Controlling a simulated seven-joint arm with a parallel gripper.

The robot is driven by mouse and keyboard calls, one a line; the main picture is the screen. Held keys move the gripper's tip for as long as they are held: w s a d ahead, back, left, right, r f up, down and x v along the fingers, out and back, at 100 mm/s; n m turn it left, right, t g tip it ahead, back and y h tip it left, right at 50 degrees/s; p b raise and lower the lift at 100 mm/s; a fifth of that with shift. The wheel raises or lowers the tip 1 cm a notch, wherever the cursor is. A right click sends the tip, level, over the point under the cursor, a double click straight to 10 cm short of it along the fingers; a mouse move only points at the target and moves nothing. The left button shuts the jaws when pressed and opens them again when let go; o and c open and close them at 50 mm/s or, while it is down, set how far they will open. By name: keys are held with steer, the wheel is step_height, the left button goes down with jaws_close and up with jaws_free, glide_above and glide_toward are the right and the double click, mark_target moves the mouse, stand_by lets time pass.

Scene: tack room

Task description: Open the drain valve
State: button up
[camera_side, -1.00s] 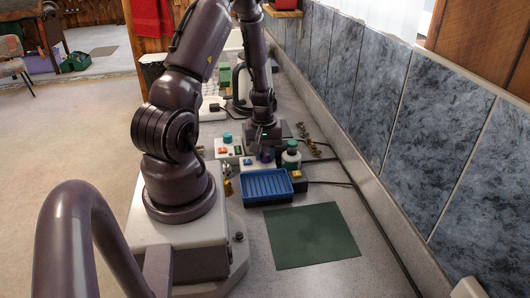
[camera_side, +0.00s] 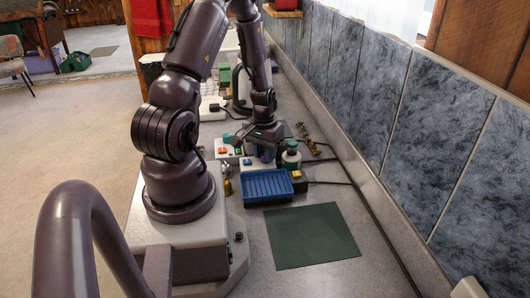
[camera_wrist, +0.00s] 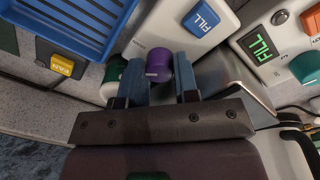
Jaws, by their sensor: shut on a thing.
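A purple round knob (camera_wrist: 158,72) with a small pale mark stands on a white box (camera_wrist: 151,27) in the wrist view. Small lettering on the box beside it is too small to read, so I cannot confirm that it is the drain valve. My gripper (camera_wrist: 160,62) has its two blue-grey fingers on either side of the knob, shut on it. In the side view my gripper (camera_side: 264,150) is low over the boxes and tilted, hiding most of the knob. A blue switch marked FILL (camera_wrist: 201,19) sits on the same white box.
A blue ribbed tray (camera_side: 268,184) lies near the box. A yellow FAN switch (camera_wrist: 62,65), a green-capped bottle (camera_side: 291,156) and a box with a green FILL display (camera_wrist: 260,45) are close by. A green mat (camera_side: 312,236) lies clear in front.

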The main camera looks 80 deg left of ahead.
stand_by(0.3)
steer(key=o, duration=0.9)
steer(key=shift+s+a, duration=0.1)
steer(key=shift+a, duration=0.05)
